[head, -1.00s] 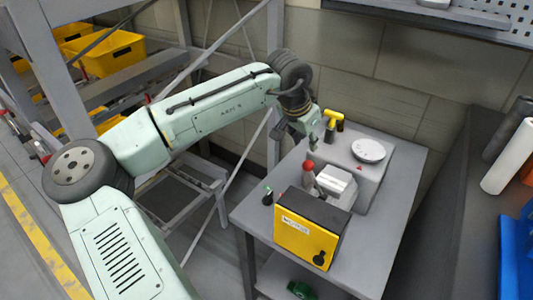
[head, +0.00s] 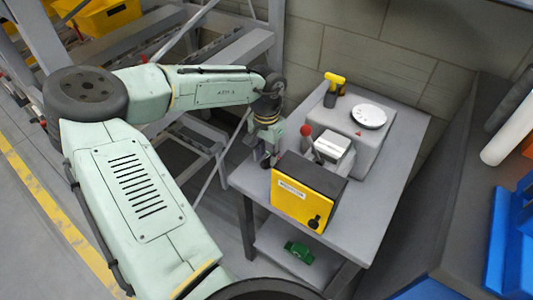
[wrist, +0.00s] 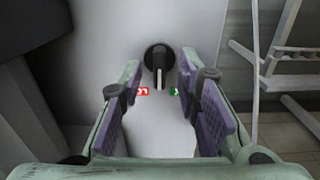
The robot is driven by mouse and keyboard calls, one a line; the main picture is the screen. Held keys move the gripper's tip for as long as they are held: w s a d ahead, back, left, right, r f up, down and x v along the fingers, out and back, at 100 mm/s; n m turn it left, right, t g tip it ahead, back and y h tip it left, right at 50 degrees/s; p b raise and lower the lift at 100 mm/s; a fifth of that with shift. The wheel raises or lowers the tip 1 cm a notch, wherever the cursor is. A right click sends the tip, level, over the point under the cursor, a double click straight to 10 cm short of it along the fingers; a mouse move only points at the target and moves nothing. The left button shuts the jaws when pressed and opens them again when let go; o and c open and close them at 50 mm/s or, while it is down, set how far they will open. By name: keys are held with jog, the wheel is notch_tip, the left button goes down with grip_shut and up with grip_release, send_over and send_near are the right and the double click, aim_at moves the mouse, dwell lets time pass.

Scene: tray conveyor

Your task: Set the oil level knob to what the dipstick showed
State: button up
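A black knob (wrist: 158,62) with a pale pointer line sits on a light grey surface in the wrist view. Its pointer points down in the picture, between a red label (wrist: 142,92) and a green label (wrist: 174,91) too small to read surely. My gripper (wrist: 159,72) is open, with its purple-padded fingers on either side of the knob in the picture. I cannot tell whether they touch it. In the head view my gripper (head: 267,161) is low over the table's left side and hides this knob. A yellow T-shaped handle (head: 335,78), probably the dipstick's, stands upright on the grey machine; no level reading shows.
A yellow box (head: 297,200) with a black dial (head: 314,223) stands close right of my gripper. Behind it are a red-balled lever (head: 306,131) and a round white disc (head: 369,117) on the grey machine. The grey table (head: 385,190) is clear at its right. A green part (head: 299,251) lies below.

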jog(key=shift+f, duration=0.3)
jog(key=shift+c, duration=0.4)
grip_shut()
